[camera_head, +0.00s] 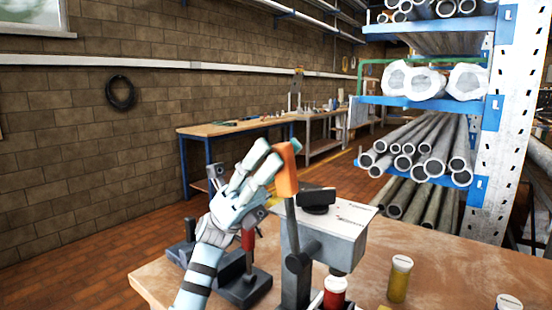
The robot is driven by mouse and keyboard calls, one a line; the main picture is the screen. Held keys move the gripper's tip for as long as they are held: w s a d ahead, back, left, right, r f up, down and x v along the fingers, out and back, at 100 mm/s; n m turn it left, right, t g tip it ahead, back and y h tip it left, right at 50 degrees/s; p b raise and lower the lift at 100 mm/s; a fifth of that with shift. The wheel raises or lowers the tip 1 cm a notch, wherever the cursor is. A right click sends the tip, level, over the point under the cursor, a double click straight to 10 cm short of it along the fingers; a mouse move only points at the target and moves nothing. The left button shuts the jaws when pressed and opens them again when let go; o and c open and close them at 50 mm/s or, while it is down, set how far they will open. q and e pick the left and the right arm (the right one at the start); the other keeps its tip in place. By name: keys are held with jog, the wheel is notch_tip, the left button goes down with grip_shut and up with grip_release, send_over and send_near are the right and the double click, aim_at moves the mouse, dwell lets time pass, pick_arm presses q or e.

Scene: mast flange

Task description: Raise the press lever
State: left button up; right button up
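The press lever (291,222) stands nearly upright on the press (330,240), with an orange grip (287,168) at its top and a dark pivot at its lower end. My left gripper (270,157) reaches up from the lower left, and its fingertips are at the left side of the orange grip. The fingers overlap the grip's edge in the head view, so I cannot tell whether they touch it or close around it. My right gripper is not in view.
The press stands on a wooden table (430,262). A dark fixture with a red handle (248,240) is left of it. A red jar (335,292) and a yellow jar (399,280) stand in front and right. A pipe rack (480,100) rises behind.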

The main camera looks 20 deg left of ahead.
pick_arm(q)
jog(key=v, duration=0.7)
jog(key=shift+f, duration=0.25)
jog(key=shift+a, duration=0.1)
